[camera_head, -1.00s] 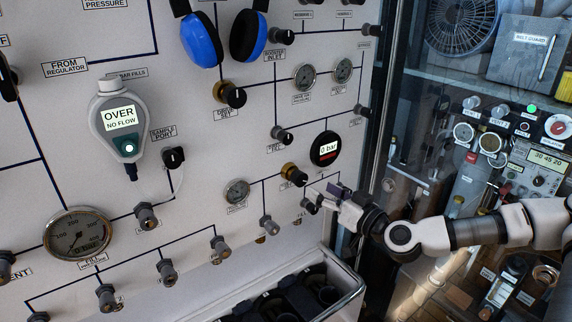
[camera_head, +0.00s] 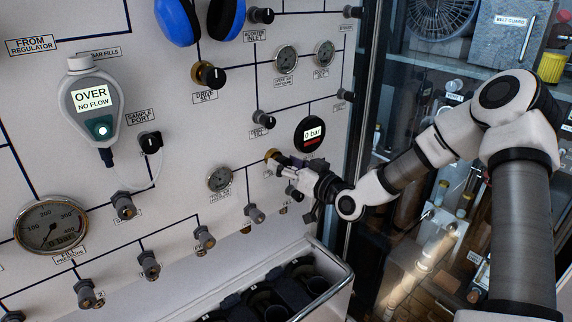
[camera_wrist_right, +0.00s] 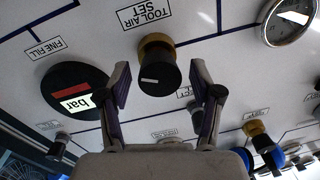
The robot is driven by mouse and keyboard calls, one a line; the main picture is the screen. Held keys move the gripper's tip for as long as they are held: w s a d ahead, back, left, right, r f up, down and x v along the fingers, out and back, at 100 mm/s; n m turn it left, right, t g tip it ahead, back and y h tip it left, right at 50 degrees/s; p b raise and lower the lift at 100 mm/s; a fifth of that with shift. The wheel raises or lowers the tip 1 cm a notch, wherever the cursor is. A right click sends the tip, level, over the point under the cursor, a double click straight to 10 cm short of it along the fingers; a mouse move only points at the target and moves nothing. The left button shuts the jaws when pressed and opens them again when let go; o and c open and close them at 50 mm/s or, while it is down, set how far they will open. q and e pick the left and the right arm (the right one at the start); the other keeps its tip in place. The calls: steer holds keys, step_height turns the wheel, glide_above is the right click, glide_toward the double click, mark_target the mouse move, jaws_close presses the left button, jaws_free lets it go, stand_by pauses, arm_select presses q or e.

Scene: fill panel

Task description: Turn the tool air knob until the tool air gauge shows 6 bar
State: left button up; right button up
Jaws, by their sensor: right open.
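The tool air knob is a black knob with a brass collar (camera_wrist_right: 158,72), under the label "TOOL AIR SET" in the right wrist view. In the head view its brass collar (camera_head: 271,155) shows, and the rest is mostly hidden by my right gripper. My right gripper (camera_head: 288,168) is open at the panel. In the wrist view its fingers (camera_wrist_right: 160,84) stand on either side of the knob, with gaps visible. A round black digital gauge (camera_head: 309,133) above the knob reads 0 bar; it shows partly in the wrist view (camera_wrist_right: 75,92). My left gripper is out of view.
Another brass-collared knob, "DRIVE SET" (camera_head: 208,75), sits up and left. A small dial gauge (camera_head: 219,179) is left of the gripper. An open-topped bin (camera_head: 322,292) stands below. A glass-fronted cabinet is at right, partly behind my right arm.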

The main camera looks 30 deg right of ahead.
steer(key=shift+s, duration=0.1)
steer(key=c, duration=1.2)
steer(key=shift+o, duration=0.3)
steer(key=m+b, duration=0.3)
steer(key=shift+f, duration=0.25)
steer(key=shift+r+m+b, duration=0.15)
steer(key=shift+m+b, duration=0.2)
steer(key=shift+m, duration=0.25)
steer(key=shift+r, duration=0.15)
steer(key=shift+d, duration=0.1)
steer(key=o, duration=1.1)
steer(key=shift+o, duration=0.2)
